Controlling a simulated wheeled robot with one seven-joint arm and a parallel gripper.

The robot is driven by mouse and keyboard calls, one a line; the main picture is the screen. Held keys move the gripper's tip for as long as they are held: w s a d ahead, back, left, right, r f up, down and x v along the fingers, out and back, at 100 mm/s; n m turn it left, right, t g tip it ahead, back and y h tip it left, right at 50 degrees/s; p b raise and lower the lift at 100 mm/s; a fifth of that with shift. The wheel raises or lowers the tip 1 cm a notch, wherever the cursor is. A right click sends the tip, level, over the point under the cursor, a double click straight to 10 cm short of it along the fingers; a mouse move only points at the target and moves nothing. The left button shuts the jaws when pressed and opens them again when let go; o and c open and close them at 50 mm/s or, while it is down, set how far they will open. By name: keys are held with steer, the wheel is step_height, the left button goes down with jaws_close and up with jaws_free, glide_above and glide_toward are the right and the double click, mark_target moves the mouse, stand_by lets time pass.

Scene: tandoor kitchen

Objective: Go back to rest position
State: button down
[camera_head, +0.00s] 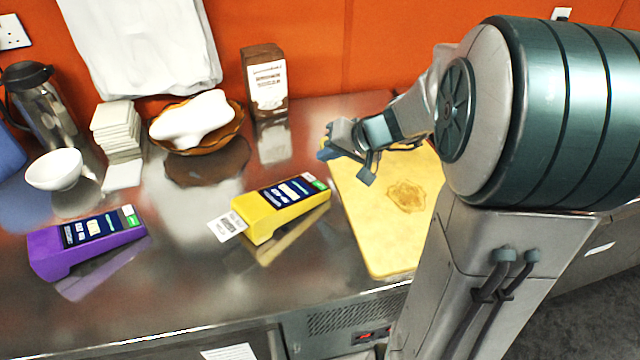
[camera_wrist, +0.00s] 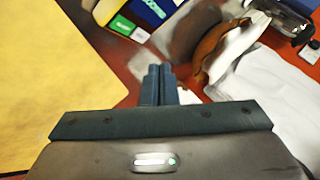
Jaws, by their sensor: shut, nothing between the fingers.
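My gripper (camera_head: 345,167) is above the counter, over the left edge of the yellow cutting board (camera_head: 377,258), in the head view. In the wrist view the two fingers of my gripper (camera_wrist: 159,72) are together with nothing between them. My arm reaches in from the right of the head view and hides part of the board and counter. The wrist view is partly blurred.
On the steel counter (camera_head: 185,270) stand a yellow card terminal (camera_head: 262,218), a purple terminal (camera_head: 60,262), a brown box (camera_head: 264,85), a basket (camera_head: 225,135) with a white item, white stacked squares (camera_head: 116,130), a bowl (camera_head: 55,170) and a flask (camera_head: 42,110). An orange wall (camera_head: 320,50) stands behind.

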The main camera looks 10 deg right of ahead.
steer(key=s+r+n+g+h+p, duration=0.2)
steer(key=s+g+h, duration=0.2)
steer(key=s, duration=1.6)
steer(key=shift+s+a+h+p, duration=0.3)
steer(key=shift+a+h+p, duration=0.1)
steer(key=shift+h, duration=0.8)
